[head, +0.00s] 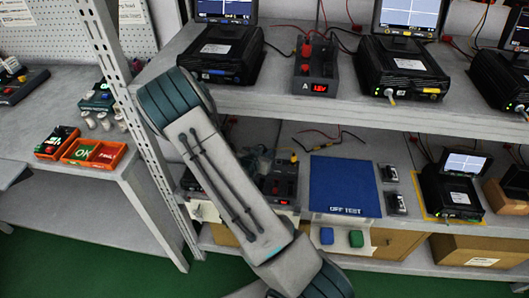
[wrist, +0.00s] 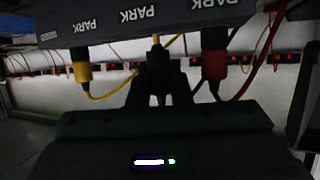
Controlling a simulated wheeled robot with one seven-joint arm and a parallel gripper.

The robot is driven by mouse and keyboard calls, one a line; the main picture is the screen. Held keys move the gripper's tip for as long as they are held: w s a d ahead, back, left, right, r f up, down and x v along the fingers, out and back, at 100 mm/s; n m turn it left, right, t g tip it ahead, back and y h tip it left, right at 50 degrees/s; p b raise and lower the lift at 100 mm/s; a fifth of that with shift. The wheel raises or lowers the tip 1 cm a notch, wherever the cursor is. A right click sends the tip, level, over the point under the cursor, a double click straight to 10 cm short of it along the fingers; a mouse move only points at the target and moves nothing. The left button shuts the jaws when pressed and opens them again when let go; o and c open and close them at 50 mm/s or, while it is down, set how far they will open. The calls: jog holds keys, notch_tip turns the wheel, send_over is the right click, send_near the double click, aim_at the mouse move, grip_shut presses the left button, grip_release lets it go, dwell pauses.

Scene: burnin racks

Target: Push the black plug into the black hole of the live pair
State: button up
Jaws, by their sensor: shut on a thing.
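In the wrist view the black plug (wrist: 157,62) is between the two fingers of my gripper (wrist: 158,88), which is shut on it. The plug's upper end is at the edge of a dark strip (wrist: 110,27) lettered PARK. I cannot tell whether it is seated there. A yellow-ended plug (wrist: 82,70) is to its left and a red plug (wrist: 213,66) to its right, both at the same strip. In the head view my arm hides the black plug and most of my gripper. The live pair and its black hole cannot be made out.
A dark box with a red display (head: 281,187) stands on the lower shelf beside my arm. A blue OFF TEST mat (head: 345,183) lies to its right. Another box with a red display (head: 316,72) and several black instruments stand on the upper shelf (head: 290,103), above my arm's end.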

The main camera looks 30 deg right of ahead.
aim_at(265, 150)
jog(key=shift+f+b, duration=0.65)
jog(key=shift+b, duration=0.05)
dwell(0.5)
jog(key=o, duration=1.3)
jog(key=shift+r, duration=0.1)
jog(key=shift+r+p, duration=1.95)
jog(key=shift+r, duration=0.75)
jog(key=shift+s+f, duration=0.1)
